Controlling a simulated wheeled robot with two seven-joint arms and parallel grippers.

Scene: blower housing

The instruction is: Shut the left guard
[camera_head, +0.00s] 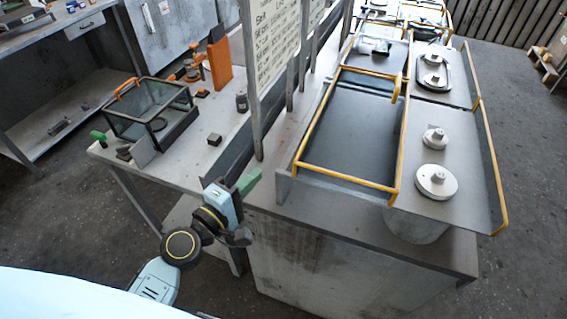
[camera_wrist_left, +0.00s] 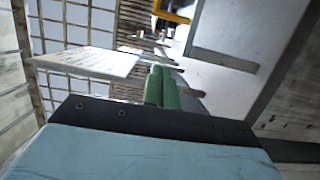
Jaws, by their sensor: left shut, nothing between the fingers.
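A yellow-edged guard frame (camera_head: 347,178) stands around the dark panel (camera_head: 350,135) on the left side of the right-hand bench; I cannot tell how far open it is. Another yellow-edged guard panel (camera_head: 489,165) runs along that bench's right edge. My left gripper (camera_head: 248,181) is just left of the bench's near corner, apart from the yellow frame. Its green fingers are shut with nothing between them; they also show in the left wrist view (camera_wrist_left: 161,88). My right gripper is not in view.
A white sign board (camera_head: 275,45) on posts stands between the benches. The left bench (camera_head: 190,150) holds a clear box (camera_head: 150,110) with an orange handle. Round metal parts (camera_head: 436,182) sit on the right bench. Open floor (camera_head: 520,260) lies to the right.

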